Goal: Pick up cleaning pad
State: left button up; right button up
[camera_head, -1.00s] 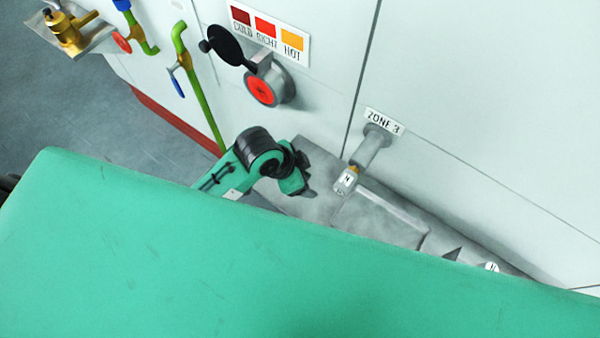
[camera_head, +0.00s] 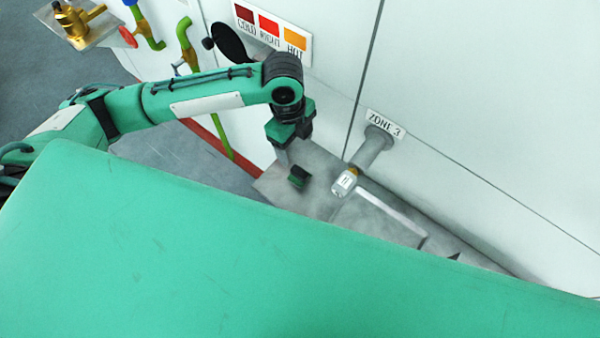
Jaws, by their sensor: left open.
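A small dark block with a green side, which looks like the cleaning pad (camera_head: 299,177), lies on the grey metal ledge (camera_head: 270,187) against the white wall panel. My left gripper (camera_head: 292,148) points down just above and behind the pad in the picture. Its fingers are apart with nothing seen between them, and it looks clear of the pad. My right gripper is out of view.
A grey pipe stub (camera_head: 372,155) with a small labelled tip (camera_head: 345,182) sticks out from the wall under the "ZONE 3" label (camera_head: 386,123), right of the pad. Green pipes (camera_head: 187,42) and a black round cover (camera_head: 228,40) are on the wall behind my arm. My own green body hides the ledge's near side.

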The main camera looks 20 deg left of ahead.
aim_at(299, 170)
pick_arm(q)
jog(key=f, duration=0.2)
jog(key=f+p, duration=0.1)
jog(key=f, duration=0.2)
jog(key=d+f, duration=0.1)
jog(key=f, duration=0.2)
jog(key=shift+s+f+p, duration=0.15)
jog(key=shift+s+p, duration=0.05)
jog(key=shift+p, duration=0.15)
jog(key=shift+f, duration=0.25)
notch_tip(299, 170, down, 5)
jog(key=shift+d+r+p, duration=0.1)
jog(key=shift+r+p, duration=0.05)
jog(key=shift+p, duration=1)
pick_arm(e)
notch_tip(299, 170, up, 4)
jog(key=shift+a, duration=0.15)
pick_arm(q)
jog(key=c, duration=1.1)
